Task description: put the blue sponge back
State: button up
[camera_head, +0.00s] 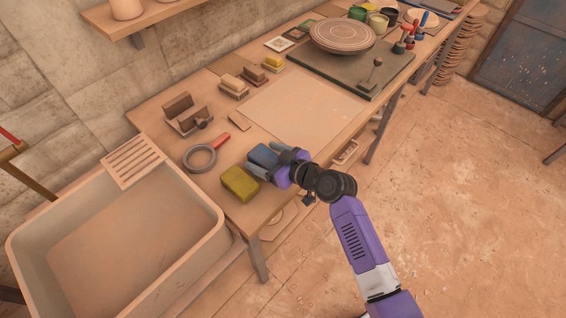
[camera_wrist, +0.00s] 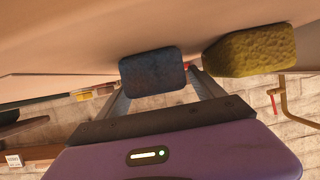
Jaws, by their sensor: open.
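The blue sponge (camera_head: 263,156) lies on the wooden bench near its front edge, just behind a yellow-green sponge (camera_head: 240,183). My gripper (camera_head: 268,161) reaches in from the right and is open, with its fingers on either side of the blue sponge. In the wrist view, the blue sponge (camera_wrist: 153,75) sits between the ends of the two spread fingers of my gripper (camera_wrist: 162,82). Whether the fingers touch it cannot be told. The yellow-green sponge (camera_wrist: 250,50) is close by, to the right there.
A sink (camera_head: 185,235) with a slatted wooden rack (camera_head: 133,161) on its rim stands at the left. A grey ring with a red handle (camera_head: 202,157), wooden blocks and brushes (camera_head: 234,87) lie on the bench. A pale board (camera_head: 305,108) beyond the sponges is bare.

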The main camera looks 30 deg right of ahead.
jog(key=b+v, duration=0.1)
jog(key=v, duration=0.9)
jog(key=s+a+f+m+h, duration=0.1)
jog(key=s+f+m+h, duration=0.1)
jog(key=s, duration=0.6)
jog(key=s+a+f+m+h, duration=0.1)
jog(key=s+f+h, duration=0.1)
jog(key=s, duration=0.6)
jog(key=s+a+r+t, duration=0.1)
jog(key=s+r+t, duration=0.1)
jog(key=s+r, duration=1)
jog(key=s, duration=0.5)
jog(key=shift+a+r+m, duration=0.3)
jog(key=shift+a+r, duration=0.05)
jog(key=shift+a, duration=0.05)
jog(key=shift+s, duration=0.15)
